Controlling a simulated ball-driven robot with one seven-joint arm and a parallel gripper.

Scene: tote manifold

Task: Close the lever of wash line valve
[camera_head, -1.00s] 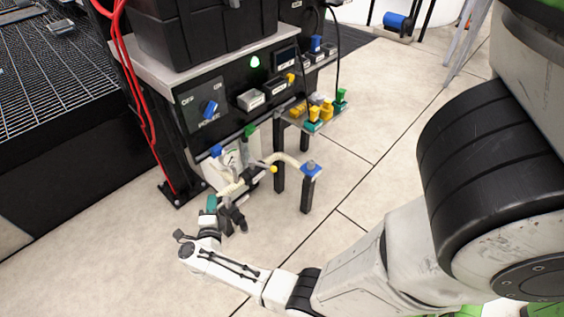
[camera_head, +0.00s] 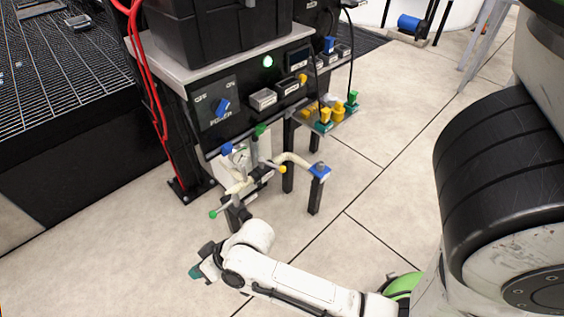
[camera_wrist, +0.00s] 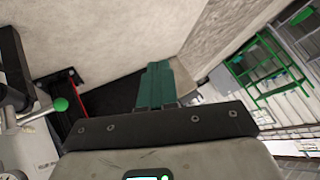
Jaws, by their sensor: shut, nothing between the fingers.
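A pipe manifold (camera_head: 238,187) stands below the control panel, with several ball-tipped levers. These include a blue-knobbed lever (camera_head: 227,149), an upper green-knobbed lever (camera_head: 260,130), a yellow-knobbed lever (camera_head: 282,169) and a lower green-knobbed lever (camera_head: 213,214). I cannot tell which belongs to the wash line valve. A green-knobbed lever (camera_wrist: 61,104) shows at the left of the wrist view, pointing toward the picture middle. My gripper (camera_head: 195,272) is below and left of the manifold, apart from the levers. Its teal fingers (camera_wrist: 158,68) are together and empty.
The control panel (camera_head: 240,90) has a blue power knob (camera_head: 223,107) and a lit green lamp. Red cables (camera_head: 155,95) hang at its left. Tiled floor (camera_head: 110,250) is open at front left.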

